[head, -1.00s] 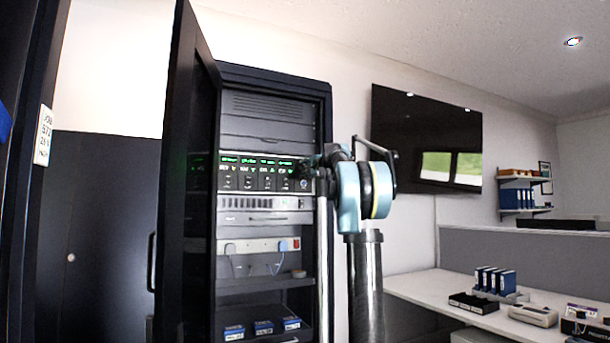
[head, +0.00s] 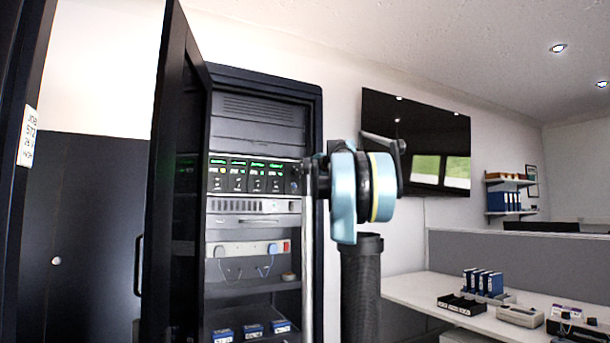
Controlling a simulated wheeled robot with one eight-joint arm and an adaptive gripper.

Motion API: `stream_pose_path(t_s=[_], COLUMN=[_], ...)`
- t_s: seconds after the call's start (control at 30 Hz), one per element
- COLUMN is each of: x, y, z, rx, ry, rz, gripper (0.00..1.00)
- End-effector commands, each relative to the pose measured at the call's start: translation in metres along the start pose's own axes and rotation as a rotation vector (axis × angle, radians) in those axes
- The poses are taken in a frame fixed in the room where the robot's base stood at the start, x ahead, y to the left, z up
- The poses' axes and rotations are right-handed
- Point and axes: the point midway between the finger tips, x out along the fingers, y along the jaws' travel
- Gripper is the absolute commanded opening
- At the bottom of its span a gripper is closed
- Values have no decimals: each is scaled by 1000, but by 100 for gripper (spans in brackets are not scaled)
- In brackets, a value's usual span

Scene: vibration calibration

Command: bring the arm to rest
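My arm stands in the middle of the head view. Its dark upright link rises to a teal and black joint with a pale yellow ring, at about the height of the rack's green displays. A slim silver link hangs down on the joint's left and leaves the picture at the bottom. My gripper is not visible. The arm covers part of the right edge of the open equipment rack (head: 262,108). I cannot tell how far it stands from the rack.
The rack's dark door (head: 176,190) stands open on the left, beside a dark cabinet (head: 85,230). A wall screen (head: 415,140) hangs behind the arm. A white desk (head: 405,290) with blue binders (head: 484,282) and a grey partition (head: 500,250) are on the right.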

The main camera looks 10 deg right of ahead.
Motion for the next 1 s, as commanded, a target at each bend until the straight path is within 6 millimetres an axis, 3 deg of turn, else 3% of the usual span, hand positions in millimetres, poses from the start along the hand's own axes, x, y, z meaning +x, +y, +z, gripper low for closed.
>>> stream_pose_path(t_s=[0.43, 0.57, 0.67, 0.77, 1.0], x=[0, -7, -21, -43, -110], y=[0, 13, 39, 80, 194], z=[0, 15, 42, 78, 150], rx=[-2, -35, -102, -196, -410], ry=[-1, -27, -83, -161, -342], rz=[1, 20, 62, 125, 294], gripper=[43, 43, 43, 43, 43])
